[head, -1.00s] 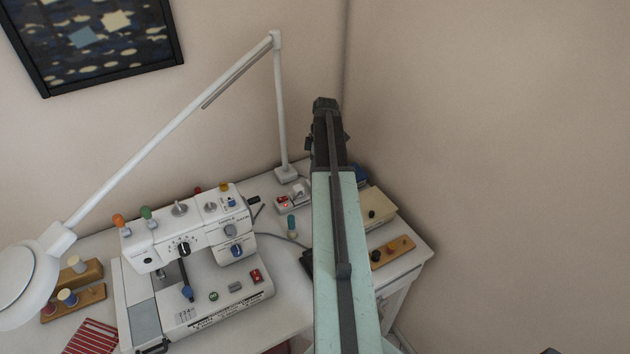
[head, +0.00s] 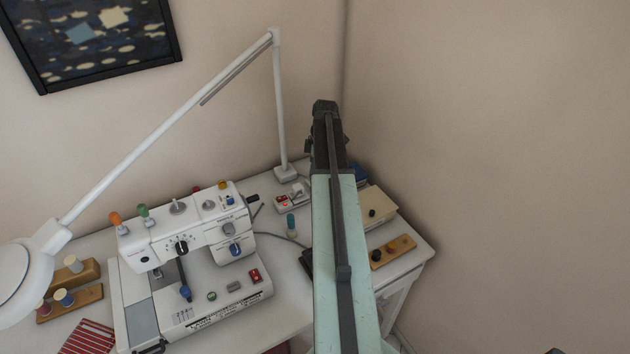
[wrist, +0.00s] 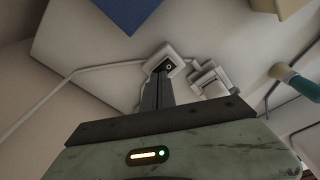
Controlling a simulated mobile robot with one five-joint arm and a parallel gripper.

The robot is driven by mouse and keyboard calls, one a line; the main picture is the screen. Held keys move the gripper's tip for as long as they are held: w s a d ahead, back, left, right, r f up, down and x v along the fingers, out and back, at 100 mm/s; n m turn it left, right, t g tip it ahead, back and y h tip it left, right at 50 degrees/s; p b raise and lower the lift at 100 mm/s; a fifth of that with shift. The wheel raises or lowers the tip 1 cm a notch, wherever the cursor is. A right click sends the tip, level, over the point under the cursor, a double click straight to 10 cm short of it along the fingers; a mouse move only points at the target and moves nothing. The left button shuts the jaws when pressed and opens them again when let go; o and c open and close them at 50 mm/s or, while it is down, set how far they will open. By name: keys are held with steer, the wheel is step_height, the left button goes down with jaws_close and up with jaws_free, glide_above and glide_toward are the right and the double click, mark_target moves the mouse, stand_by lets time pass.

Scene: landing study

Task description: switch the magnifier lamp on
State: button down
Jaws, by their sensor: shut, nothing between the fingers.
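The white magnifier lamp's long arm (head: 165,130) slants across the head view from an upright post on a small base (head: 287,173) at the desk's back edge. Its round head (head: 18,282) is at the far left; I cannot tell whether it is lit. In the wrist view, the lamp base (wrist: 178,62) carries a small dark round spot with a pale ring (wrist: 169,67). My gripper (wrist: 161,72) is shut and empty, its tips overlapping the base just beside that spot; I cannot tell whether they touch. In the head view my own arm hides the fingertips.
A sewing machine (head: 195,265) stands left of my arm. A power strip (head: 290,199) with a red switch and a teal spool (head: 291,225) are near the lamp base. A cream box (head: 375,207) and a wooden spool rack (head: 394,252) lie to the right.

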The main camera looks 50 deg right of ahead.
steer(key=shift+f, duration=0.2)
steer(key=shift+r, duration=0.1)
step_height(320, 180, up, 7)
steer(key=p, duration=0.6)
steer(key=shift+p, duration=0.4)
